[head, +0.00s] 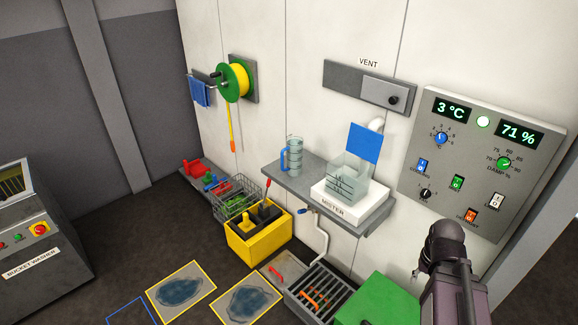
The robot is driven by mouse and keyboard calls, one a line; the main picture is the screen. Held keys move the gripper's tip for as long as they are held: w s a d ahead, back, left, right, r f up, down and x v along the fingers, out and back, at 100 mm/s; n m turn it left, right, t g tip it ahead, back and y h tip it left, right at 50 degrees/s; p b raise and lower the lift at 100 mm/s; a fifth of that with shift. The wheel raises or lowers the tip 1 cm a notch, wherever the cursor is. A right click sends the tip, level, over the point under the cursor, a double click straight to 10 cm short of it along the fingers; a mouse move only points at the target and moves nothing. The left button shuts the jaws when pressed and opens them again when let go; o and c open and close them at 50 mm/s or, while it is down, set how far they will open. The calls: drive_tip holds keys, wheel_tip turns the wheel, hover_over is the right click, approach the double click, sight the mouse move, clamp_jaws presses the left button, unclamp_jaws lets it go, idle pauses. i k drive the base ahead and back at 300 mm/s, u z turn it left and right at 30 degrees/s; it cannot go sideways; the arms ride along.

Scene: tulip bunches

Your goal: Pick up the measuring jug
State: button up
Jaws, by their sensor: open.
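The measuring jug (295,155) is clear with dark level marks and a blue handle on its left side. It stands upright on the left part of a grey wall shelf (278,177). To its right on the shelf is the white mister (345,206) with a clear marked tank (346,178). A part of my own arm shows at the lower right, well apart from the jug. My gripper's fingers are not in view.
A blue panel (364,143) stands above the mister tank. Below the shelf are a yellow box (258,245), a wire basket (240,196), a floor grate (318,296) and a green box (378,302). A control panel (480,165) hangs at right.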

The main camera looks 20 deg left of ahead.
sight(294, 149)
drive_tip(key=z, duration=0.45)
drive_tip(key=k, duration=0.2)
drive_tip(key=u, duration=2.9)
drive_tip(key=i, duration=1.7)
